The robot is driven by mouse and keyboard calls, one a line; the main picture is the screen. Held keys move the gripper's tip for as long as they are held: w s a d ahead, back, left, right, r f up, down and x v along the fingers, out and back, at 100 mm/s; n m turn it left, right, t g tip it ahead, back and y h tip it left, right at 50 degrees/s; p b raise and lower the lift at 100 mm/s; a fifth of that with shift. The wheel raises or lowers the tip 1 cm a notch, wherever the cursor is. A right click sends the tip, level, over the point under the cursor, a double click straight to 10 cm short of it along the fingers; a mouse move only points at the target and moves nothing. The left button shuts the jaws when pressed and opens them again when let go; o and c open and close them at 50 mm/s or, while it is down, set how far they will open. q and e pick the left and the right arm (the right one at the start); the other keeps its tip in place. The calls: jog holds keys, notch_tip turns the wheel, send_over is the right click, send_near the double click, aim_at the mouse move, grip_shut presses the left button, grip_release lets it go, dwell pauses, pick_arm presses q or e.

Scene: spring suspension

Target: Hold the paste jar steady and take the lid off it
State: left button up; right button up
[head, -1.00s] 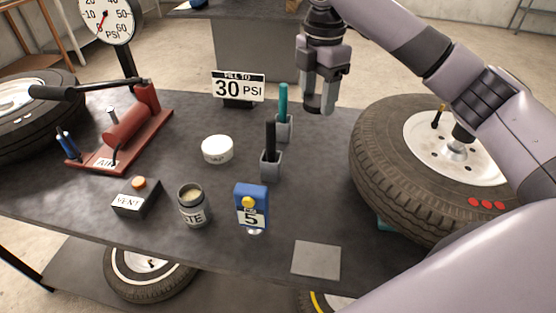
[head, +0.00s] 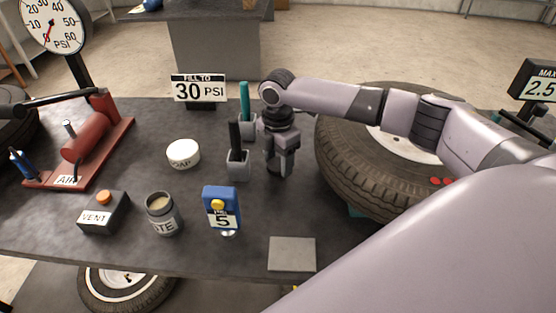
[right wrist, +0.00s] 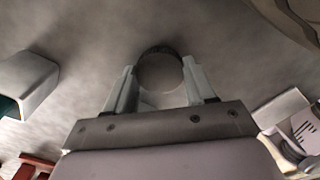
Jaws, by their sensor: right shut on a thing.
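The paste jar (head: 163,216) stands upright on the dark table, a grey jar with a label ending in "TE". Its top is open and pale paste shows inside. My right gripper (head: 276,172) is well to the right of the jar, pointing down low over the table beside the black pen's holder. In the right wrist view my right gripper (right wrist: 160,85) is shut on a round grey disc with a dark rim, which looks like the lid (right wrist: 160,72). Whether the disc touches the table I cannot tell. My left gripper is not in view.
A blue stand marked 5 (head: 221,208) and a white round tub (head: 183,154) are near the jar. The VENT box (head: 103,213) is left of it. Two pen holders (head: 238,168) stand left of my gripper, a tyre (head: 345,165) right. A grey square (head: 292,254) lies in front.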

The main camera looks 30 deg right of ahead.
aim_at(278, 164)
jog(key=shift+f, duration=0.3)
jog(key=shift+f, duration=0.1)
jog(key=o, duration=1.2)
jog(key=shift+c, duration=0.2)
notch_tip(278, 164, up, 12)
